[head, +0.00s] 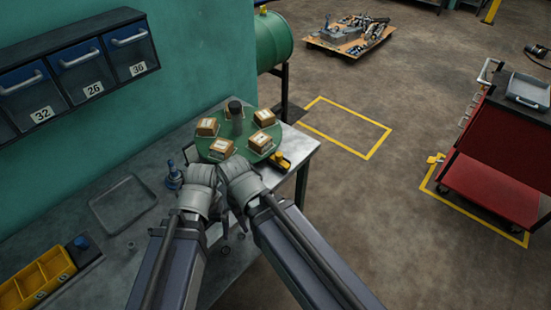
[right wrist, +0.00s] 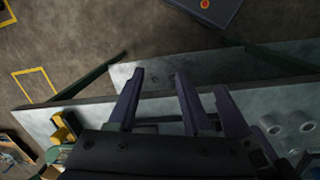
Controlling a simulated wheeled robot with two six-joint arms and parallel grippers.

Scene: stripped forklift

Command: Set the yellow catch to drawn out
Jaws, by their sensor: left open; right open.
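A small yellow and black part, which looks like the yellow catch (head: 281,161), sits at the bench edge beside the green round turntable (head: 214,152). In the right wrist view a yellow part (right wrist: 63,130) shows at the lower left, near the bench edge. My left gripper (head: 218,226) is open and hangs over the bench, nearer to me than the turntable. My right gripper (head: 241,221) is open close beside it. In the right wrist view its spread fingers (right wrist: 158,95) hold nothing. Both grippers are apart from the catch. Its exact setting is too small to tell.
Several brown boxes (head: 263,117) and a dark cylinder (head: 236,111) stand on the turntable. A grey tray (head: 122,205), a yellow bin (head: 38,278) and a blue-topped item (head: 174,177) are on the left bench. A red cart (head: 495,160) stands right, across open floor.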

